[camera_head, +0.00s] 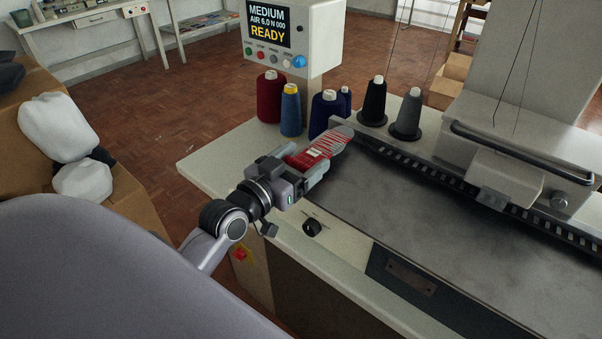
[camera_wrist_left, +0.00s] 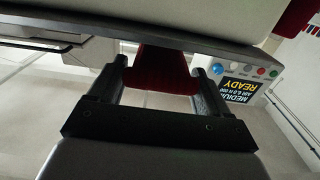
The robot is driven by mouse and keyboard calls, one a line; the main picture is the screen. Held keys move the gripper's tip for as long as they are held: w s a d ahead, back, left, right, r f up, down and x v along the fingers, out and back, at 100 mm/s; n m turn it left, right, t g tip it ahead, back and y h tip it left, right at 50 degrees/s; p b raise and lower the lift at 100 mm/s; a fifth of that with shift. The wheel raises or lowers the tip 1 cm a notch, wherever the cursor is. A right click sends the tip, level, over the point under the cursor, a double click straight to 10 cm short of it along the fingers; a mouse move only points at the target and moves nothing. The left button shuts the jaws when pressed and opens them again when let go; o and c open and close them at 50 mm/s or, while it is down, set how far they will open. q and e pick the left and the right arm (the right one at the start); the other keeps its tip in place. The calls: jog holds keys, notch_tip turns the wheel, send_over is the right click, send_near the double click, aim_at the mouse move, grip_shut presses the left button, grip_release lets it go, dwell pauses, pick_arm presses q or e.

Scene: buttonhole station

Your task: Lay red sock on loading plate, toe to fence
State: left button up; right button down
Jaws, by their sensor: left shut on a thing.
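The red sock (camera_head: 322,150) shows white marks and a pale toe end. It extends from my left gripper (camera_head: 304,167), which is shut on its near end. The sock lies over the far left end of the dark metal loading plate (camera_head: 400,215), its toe pointing at the left end of the toothed fence (camera_head: 450,178). I cannot tell whether the sock touches plate or fence. In the left wrist view, dark red cloth of the sock (camera_wrist_left: 160,70) shows between the two fingers. My right gripper is not in view.
Thread cones stand behind the sock: red (camera_head: 270,96), blue (camera_head: 291,110), navy (camera_head: 326,112), black (camera_head: 375,102) and grey (camera_head: 408,114). A control box (camera_head: 293,38) reads READY. The machine head (camera_head: 505,178) overhangs the fence at right. The plate's middle is bare.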

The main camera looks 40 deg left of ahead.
pick_arm(q)
jog(key=shift+f, duration=1.45)
jog(key=shift+f, duration=0.2)
jog(key=o, duration=1)
jog(key=shift+c, duration=0.2)
jog(key=shift+r, duration=0.1)
